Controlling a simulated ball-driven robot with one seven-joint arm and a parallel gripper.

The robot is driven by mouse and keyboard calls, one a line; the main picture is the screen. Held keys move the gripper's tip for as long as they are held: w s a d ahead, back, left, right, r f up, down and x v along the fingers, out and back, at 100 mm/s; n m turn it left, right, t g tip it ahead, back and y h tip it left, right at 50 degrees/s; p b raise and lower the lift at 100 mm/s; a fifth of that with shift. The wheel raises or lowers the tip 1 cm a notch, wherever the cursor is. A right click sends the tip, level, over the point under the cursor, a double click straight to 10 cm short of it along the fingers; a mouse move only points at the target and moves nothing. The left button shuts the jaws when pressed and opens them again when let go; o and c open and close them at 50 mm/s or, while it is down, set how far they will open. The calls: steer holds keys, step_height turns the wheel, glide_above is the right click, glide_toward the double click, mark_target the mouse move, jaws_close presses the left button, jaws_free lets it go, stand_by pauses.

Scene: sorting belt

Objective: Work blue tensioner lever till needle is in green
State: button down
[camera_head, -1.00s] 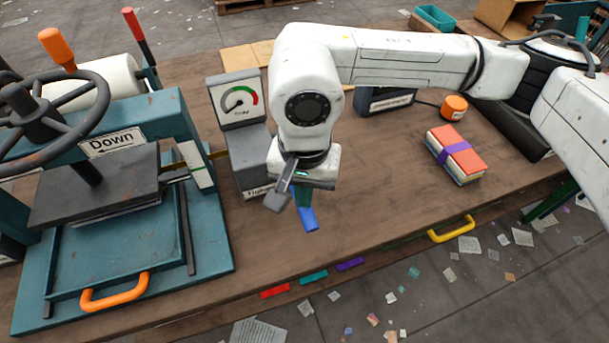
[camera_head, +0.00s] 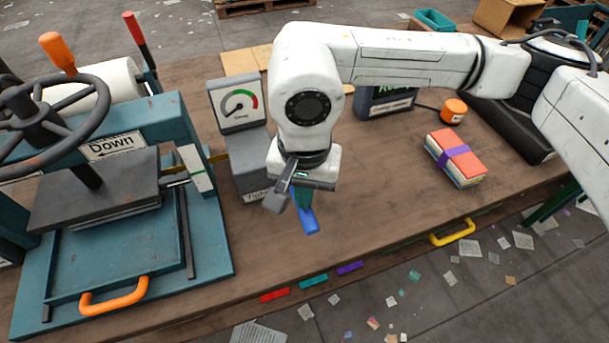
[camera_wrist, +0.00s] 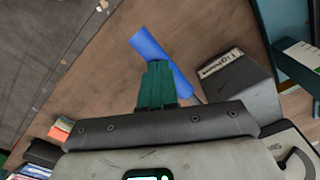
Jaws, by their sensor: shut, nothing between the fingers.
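The blue tensioner lever (camera_head: 309,221) shows below my gripper in the head view. In the wrist view the blue lever (camera_wrist: 160,62) slants across just beyond my fingertips. My gripper (camera_head: 303,204) is shut and empty. Its green fingers (camera_wrist: 157,68) are together and overlap the lever's near edge in the wrist view; I cannot tell if they touch it. The gauge (camera_head: 239,104) stands left of my wrist, with a green arc at the top and red at the right. Its dark needle seems to point lower left, outside the green. The lever's base is partly hidden by my gripper.
A teal press (camera_head: 190,150) with an orange handle (camera_head: 114,295) stands at left. The bench front right of the lever is clear.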

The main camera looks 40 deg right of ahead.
step_height(320, 180, up, 13)
steer(key=p, duration=0.4)
steer(key=shift+p, duration=0.3)
stand_by(0.3)
steer(key=shift+f, duration=0.1)
stand_by(1.0)
